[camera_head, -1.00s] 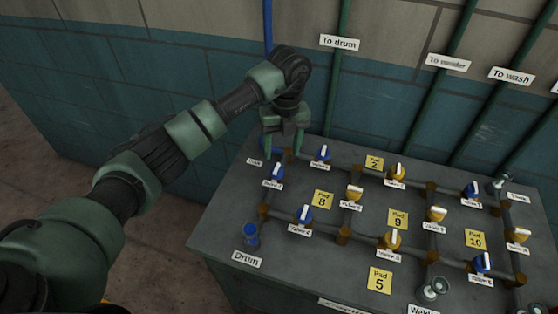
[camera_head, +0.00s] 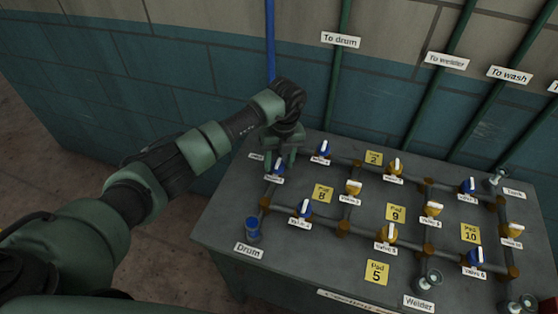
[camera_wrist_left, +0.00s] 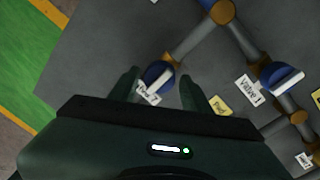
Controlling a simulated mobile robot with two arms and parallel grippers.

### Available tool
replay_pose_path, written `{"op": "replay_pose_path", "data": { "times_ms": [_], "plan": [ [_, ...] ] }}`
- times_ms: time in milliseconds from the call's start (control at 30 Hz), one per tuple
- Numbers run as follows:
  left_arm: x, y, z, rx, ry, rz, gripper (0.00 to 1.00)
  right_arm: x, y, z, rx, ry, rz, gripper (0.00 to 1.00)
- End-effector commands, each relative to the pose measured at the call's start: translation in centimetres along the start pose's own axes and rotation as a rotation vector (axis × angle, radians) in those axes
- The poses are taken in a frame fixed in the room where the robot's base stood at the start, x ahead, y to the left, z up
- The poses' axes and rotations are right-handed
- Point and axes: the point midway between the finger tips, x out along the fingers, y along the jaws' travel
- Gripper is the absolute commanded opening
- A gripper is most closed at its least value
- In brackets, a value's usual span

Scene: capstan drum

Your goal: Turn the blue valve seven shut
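Blue valve seven (camera_head: 278,173) sits on the pipework at the left side of the grey bench, partly behind my left gripper. Its label is partly covered. In the left wrist view, valve seven (camera_wrist_left: 158,77) shows between the fingertips, its white handle bar lying roughly in line with its pipe. My left gripper (camera_head: 281,164) points down over it and is open, with one finger on each side; it also shows in the left wrist view (camera_wrist_left: 160,82). I cannot tell whether the fingers touch the handle. My right gripper is not in view.
Blue valve 1 (camera_head: 322,149) is close to the right of my gripper, and blue valve 4 (camera_head: 304,209) is nearer me. Several other valves fill the bench (camera_head: 222,215). A blue upright pipe (camera_head: 270,40) and green pipes (camera_head: 340,75) run up the wall behind.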

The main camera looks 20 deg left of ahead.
Motion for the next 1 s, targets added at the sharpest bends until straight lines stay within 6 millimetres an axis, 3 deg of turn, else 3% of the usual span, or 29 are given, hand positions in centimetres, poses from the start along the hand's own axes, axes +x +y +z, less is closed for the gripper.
{"op": "replay_pose_path", "data": {
  "times_ms": [33,133,167,567,1000],
  "plan": [
    [0.0,0.0,0.0,0.0,0.0,0.0,0.31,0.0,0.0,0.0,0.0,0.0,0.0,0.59],
    [0.0,0.0,0.0,0.0,0.0,0.0,0.03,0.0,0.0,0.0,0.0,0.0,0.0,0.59],
    [0.0,0.0,0.0,0.0,0.0,0.0,0.0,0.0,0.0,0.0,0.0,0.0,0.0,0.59],
    [0.1,0.1,0.1,0.077,-0.009,0.0,0.0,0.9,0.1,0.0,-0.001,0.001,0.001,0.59],
    [0.3,0.1,0.1,0.44,-0.04,0.001,0.0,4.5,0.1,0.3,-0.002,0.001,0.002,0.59]
  ]
}}
